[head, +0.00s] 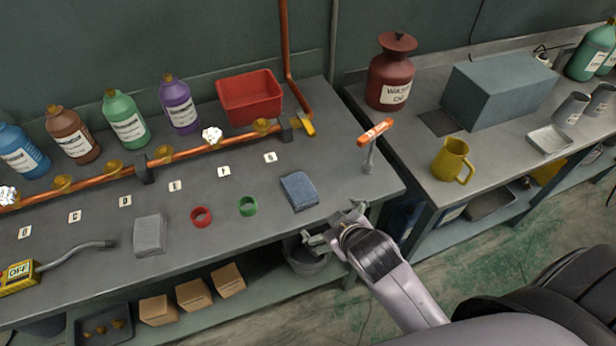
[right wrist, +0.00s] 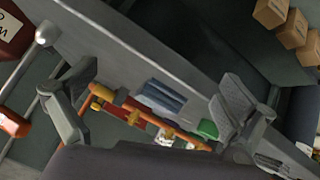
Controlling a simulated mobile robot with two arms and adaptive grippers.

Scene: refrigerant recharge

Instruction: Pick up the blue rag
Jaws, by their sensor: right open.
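The blue rag (head: 299,190) is a folded blue-grey cloth lying flat near the front edge of the left workbench, at its right part. It also shows in the right wrist view (right wrist: 163,97), between the two spread fingers and farther off. My right gripper (head: 333,223) is open and empty, by the bench's front edge, just below and right of the rag in the head view. It looks apart from the rag. My left gripper is not in view.
A green ring (head: 248,206), a red ring (head: 201,216) and a grey rag (head: 149,236) lie left of the blue rag. An orange-topped tool (head: 373,140) stands to its right. A copper pipe (head: 205,151) runs behind. A gap separates the right bench (head: 450,120).

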